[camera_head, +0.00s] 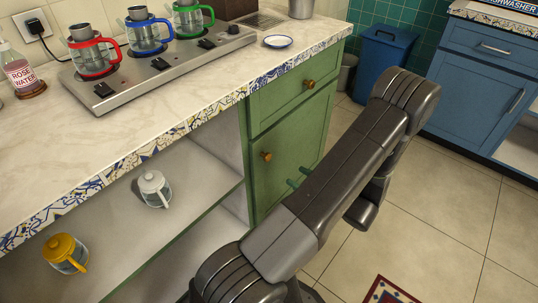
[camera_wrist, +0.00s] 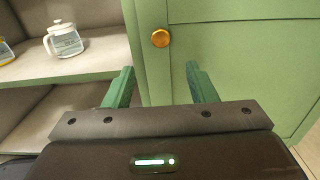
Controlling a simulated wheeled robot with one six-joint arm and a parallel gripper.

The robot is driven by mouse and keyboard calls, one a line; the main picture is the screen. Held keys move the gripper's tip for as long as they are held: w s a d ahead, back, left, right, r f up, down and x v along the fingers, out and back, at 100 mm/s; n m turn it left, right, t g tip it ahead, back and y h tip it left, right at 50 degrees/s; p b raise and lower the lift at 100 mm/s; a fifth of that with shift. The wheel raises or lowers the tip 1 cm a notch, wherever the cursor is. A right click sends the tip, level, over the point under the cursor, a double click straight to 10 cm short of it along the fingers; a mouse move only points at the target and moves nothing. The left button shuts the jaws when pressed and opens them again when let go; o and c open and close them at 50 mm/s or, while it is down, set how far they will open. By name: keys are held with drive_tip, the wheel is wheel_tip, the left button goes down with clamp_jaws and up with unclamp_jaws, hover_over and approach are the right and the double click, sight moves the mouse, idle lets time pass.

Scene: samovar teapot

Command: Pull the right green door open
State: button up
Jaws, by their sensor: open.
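The green door (camera_head: 290,165) is shut, under a green drawer (camera_head: 290,95), on the cabinet at the right end of the counter. It also fills the right of the wrist view (camera_wrist: 230,60). Its round brass knob (camera_head: 266,156) is near the door's upper left; in the wrist view the knob (camera_wrist: 160,38) lies beyond the fingertips, roughly centred between them. My gripper (camera_wrist: 160,68) is open and empty, with green fingers apart. In the head view, its fingers show partly in front of the door, below and right of the knob; my arm hides the door's lower right.
Open shelves left of the door hold a white-lidded glass teapot (camera_head: 154,188) and a yellow-lidded one (camera_head: 65,254). The marble counter (camera_head: 150,120) overhangs above. A blue bin (camera_head: 382,62) stands behind my arm. Tiled floor (camera_head: 425,220) to the right is mostly clear.

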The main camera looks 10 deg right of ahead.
sight(269, 158)
drive_tip(key=b+x, duration=0.1)
drive_tip(key=x, duration=1.1)
drive_tip(key=shift+w+b, duration=0.1)
drive_tip(key=shift+b, duration=0.2)
clamp_jaws()
